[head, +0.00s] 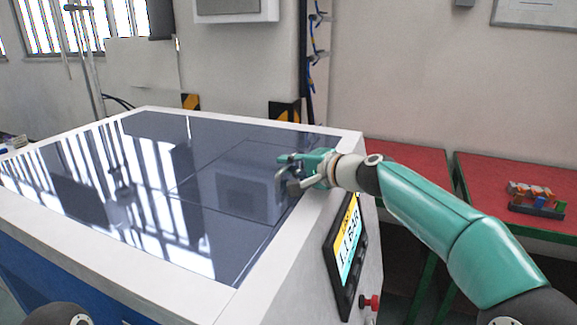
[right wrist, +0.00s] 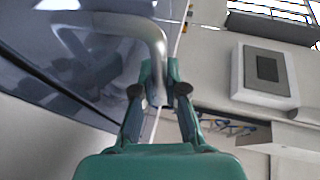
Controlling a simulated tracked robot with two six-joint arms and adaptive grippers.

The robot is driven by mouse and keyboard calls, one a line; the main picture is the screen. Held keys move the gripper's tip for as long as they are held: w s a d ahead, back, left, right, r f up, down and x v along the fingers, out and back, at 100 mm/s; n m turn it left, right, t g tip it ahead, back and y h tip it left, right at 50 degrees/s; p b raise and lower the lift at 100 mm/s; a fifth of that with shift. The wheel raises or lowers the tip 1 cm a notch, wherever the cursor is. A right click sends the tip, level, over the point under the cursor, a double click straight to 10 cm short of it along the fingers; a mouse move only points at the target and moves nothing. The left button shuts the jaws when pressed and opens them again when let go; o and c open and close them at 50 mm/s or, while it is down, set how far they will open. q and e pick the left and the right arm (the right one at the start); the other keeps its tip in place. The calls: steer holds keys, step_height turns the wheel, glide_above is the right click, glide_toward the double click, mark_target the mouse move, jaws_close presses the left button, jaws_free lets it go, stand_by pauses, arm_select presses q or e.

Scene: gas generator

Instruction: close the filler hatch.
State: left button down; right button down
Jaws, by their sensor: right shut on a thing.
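The filler hatch (head: 235,185) is a dark, glossy panel on the right part of the generator's top. It looks about level with the surface around it; I cannot tell whether a small gap remains. Its bent metal handle (head: 281,184) stands near the right edge, and it fills the upper middle of the right wrist view (right wrist: 151,35). My right gripper (head: 288,172) is at the handle, with its teal fingers shut on the bar, one on each side in the right wrist view (right wrist: 158,82). The fingers hide part of the handle. My left gripper is not in view.
The generator's white rim (head: 330,150) surrounds the dark top. A display panel (head: 347,255) and a red knob (head: 369,302) are on its side below my right arm. Red tables (head: 500,180) stand at the right, one carrying a small colourful object (head: 538,200).

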steer(key=c, duration=1.5)
jaws_free()
steer(key=shift+f, duration=0.4)
steer(key=shift+s+d, duration=0.1)
steer(key=shift+d, duration=0.05)
steer(key=v, duration=1)
steer(key=shift+s+d+r, duration=0.2)
steer(key=shift+d, duration=0.05)
steer(key=shift+s+d+r, duration=0.1)
steer(key=shift+s+d, duration=0.3)
